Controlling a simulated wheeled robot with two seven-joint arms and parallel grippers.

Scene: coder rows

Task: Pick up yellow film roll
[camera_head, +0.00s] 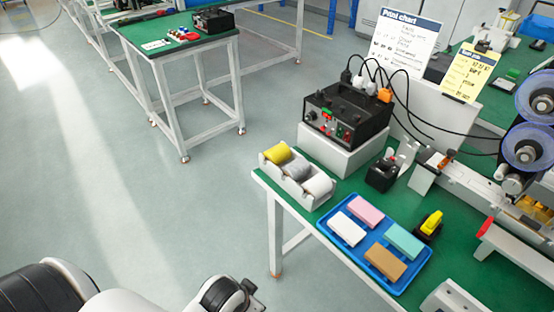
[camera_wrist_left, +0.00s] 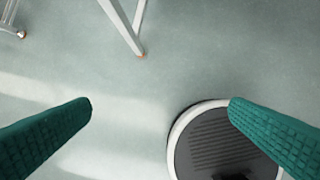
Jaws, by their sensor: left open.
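The yellow film roll (camera_head: 277,153) sits in the far-left slot of a white holder (camera_head: 308,204) at the left edge of the green table. A grey roll (camera_head: 298,169) and a white roll (camera_head: 318,185) sit beside it in the same holder. In the left wrist view my left gripper (camera_wrist_left: 160,107) is open and empty, its two green fingers wide apart over the floor. In the head view my left arm shows at the bottom left, well short of the table; its fingers are not clear there. My right gripper is not in view.
A blue tray (camera_head: 329,232) with several coloured blocks lies right of the holder. A black power unit (camera_head: 346,115) on a white box stands behind it. A yellow-topped device (camera_head: 431,223) and reels (camera_head: 530,147) are farther right. The floor (camera_head: 150,215) left of the table is clear.

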